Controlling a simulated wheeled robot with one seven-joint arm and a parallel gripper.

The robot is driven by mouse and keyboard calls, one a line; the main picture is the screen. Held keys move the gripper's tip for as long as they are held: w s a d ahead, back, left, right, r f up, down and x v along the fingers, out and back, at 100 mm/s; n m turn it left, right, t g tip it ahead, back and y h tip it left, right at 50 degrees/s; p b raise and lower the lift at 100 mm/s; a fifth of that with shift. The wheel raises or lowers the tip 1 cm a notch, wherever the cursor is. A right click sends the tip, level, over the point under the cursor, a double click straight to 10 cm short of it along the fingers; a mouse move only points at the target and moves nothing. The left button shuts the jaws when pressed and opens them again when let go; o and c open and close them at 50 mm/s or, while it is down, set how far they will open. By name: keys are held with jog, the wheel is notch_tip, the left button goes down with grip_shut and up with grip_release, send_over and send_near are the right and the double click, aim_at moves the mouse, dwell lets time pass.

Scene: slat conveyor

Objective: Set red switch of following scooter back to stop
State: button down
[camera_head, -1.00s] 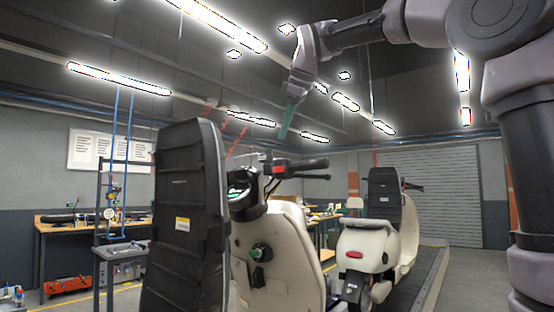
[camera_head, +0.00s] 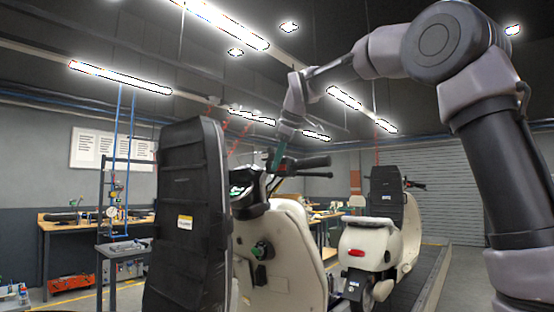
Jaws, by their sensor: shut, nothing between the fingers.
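The near cream scooter (camera_head: 295,262) stands in front of me, its black seat back or cover (camera_head: 186,230) towards me at left. Its right handlebar grip (camera_head: 314,162) points right. My gripper (camera_head: 277,158), with teal fingers, is shut and empty. It hangs from above at the inner end of that grip and overlaps the place of the red switch, which is hidden now. I cannot tell whether the fingertips touch the handlebar.
A second cream scooter (camera_head: 372,236) stands farther back on the dark slat conveyor (camera_head: 418,275). A workbench (camera_head: 70,228) and a grey stand (camera_head: 120,250) are at left. A roller shutter closes the back wall.

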jog(key=shift+w, duration=0.1)
dwell(0.3)
jog(key=shift+w+m+h, duration=0.2)
jog(key=shift+m+h, duration=0.1)
jog(key=shift+m, duration=0.1)
jog(key=shift+s+d, duration=0.25)
jog(key=shift+d, duration=0.5)
jog(key=shift+s, duration=0.1)
